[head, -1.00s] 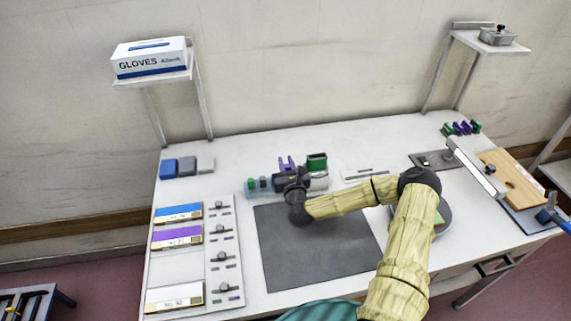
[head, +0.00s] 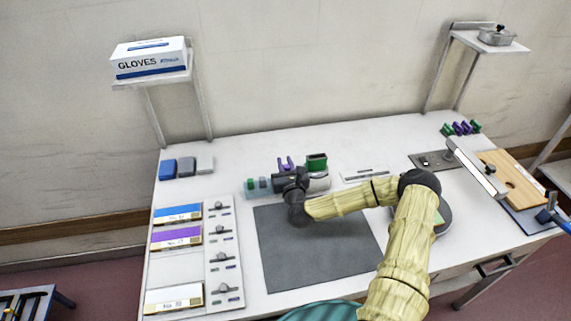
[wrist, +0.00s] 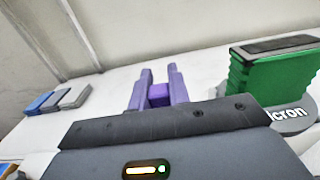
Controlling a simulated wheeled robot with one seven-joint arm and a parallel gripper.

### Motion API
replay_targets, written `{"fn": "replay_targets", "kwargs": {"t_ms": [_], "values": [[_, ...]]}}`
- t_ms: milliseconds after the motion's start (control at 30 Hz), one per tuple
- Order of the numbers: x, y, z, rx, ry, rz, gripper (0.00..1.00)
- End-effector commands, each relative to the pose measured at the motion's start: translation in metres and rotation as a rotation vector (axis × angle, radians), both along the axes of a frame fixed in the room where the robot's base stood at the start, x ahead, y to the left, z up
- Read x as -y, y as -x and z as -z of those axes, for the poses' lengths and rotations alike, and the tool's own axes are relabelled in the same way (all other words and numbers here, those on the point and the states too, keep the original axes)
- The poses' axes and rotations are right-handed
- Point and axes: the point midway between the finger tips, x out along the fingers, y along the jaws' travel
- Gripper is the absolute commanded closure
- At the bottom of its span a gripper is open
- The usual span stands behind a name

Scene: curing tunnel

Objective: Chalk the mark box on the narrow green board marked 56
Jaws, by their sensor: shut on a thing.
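My gripper (wrist: 158,92) reaches over the back of the dark mat, its two upright purple prongs close around a small purple block (wrist: 158,96). The prongs also show in the head view (head: 286,163). A green block (wrist: 272,70) stands just right of them on a grey base with lettering. Three trays lie at the left: blue (head: 178,214), purple (head: 176,236) and white (head: 174,299), with small number labels too blurred to read surely. I cannot make out a narrow green board marked 56. A green patch (head: 441,216) on a round plate at the right is partly hidden by my arm.
The dark mat (head: 305,258) lies bare in front of my gripper. A panel with several clips (head: 223,288) lies beside the trays. Blue and grey blocks (head: 187,167) sit at the back left. A wooden board (head: 513,180) and a bar (head: 476,169) stand at the right.

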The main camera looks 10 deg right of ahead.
Motion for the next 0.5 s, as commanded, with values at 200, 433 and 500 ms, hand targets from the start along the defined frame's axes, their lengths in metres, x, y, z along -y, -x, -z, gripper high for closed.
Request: {"fn": "replay_targets", "kwargs": {"t_ms": [200,433,500], "values": [[0.0000,-0.0001,0.0003,0.000,0.000,0.000,1.00],[0.0001,-0.0001,0.0060,0.000,0.000,0.000,1.00],[0.0001,-0.0001,0.0076,0.000,0.000,0.000,1.00]]}}
